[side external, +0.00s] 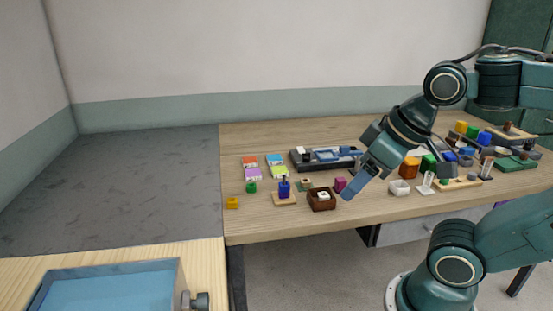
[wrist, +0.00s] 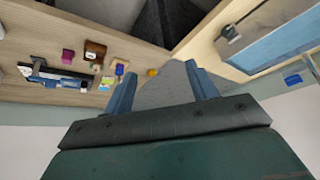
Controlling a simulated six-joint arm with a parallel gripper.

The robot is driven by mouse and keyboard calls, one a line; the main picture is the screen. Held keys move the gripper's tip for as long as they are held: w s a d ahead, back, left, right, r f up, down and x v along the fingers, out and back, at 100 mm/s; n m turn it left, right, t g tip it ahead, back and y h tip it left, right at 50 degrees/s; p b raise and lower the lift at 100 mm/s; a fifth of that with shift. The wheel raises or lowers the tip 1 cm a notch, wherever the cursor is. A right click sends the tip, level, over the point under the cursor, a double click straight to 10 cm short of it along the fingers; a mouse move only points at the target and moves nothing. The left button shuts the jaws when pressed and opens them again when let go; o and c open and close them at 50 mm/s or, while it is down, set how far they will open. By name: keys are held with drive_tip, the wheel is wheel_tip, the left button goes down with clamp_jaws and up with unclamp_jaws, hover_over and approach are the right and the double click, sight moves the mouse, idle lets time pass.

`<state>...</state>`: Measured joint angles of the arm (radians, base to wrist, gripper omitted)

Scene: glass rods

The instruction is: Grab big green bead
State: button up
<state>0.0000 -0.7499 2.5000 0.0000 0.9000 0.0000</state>
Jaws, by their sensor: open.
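A green bead (side external: 251,187) sits on the wooden table left of centre in the side external view, near the coloured cards. I cannot pick it out clearly in the wrist view. My gripper (side external: 350,190) is above the table, well to the right of the bead, tilted down and to the left. In the wrist view my gripper (wrist: 160,70) has its two blue fingers spread apart with nothing held between them.
A brown box (side external: 321,205) holding a white item and a magenta cube (side external: 340,183) are close to my gripper. A blue bottle (side external: 284,187) stands on a wooden square between gripper and bead. A small yellow item (side external: 232,202) is left of the bead. Clutter fills the right.

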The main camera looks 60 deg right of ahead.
idle(0.4)
drive_tip(key=w+d+r+n+g+y, duration=0.15)
drive_tip(key=w+d, duration=0.25)
drive_tip(key=w, duration=0.8)
drive_tip(key=w+d+r+n, duration=0.1)
drive_tip(key=w+d+n, duration=0.2)
drive_tip(key=w, duration=0.9)
drive_tip(key=w+d+f+n, duration=0.2)
drive_tip(key=w+d+f, duration=0.4)
drive_tip(key=d+f, duration=0.2)
drive_tip(key=w+d+f+n+y, duration=0.1)
drive_tip(key=w+d+f+n, duration=0.1)
drive_tip(key=w+d+f, duration=0.4)
drive_tip(key=d+f, duration=0.1)
drive_tip(key=d, duration=0.2)
drive_tip(key=shift+w+f+g, duration=0.35)
drive_tip(key=shift+w, duration=0.05)
drive_tip(key=shift+f+y, duration=0.1)
drive_tip(key=shift+y, duration=0.15)
approach(251, 188)
drive_tip(key=shift+w+d+f, duration=0.25)
drive_tip(key=shift+w+f, duration=0.25)
drive_tip(key=shift+f, duration=0.35)
drive_tip(key=shift+w+d+f, duration=0.2)
drive_tip(key=shift+w+f, duration=0.3)
drive_tip(key=shift+f, duration=0.3)
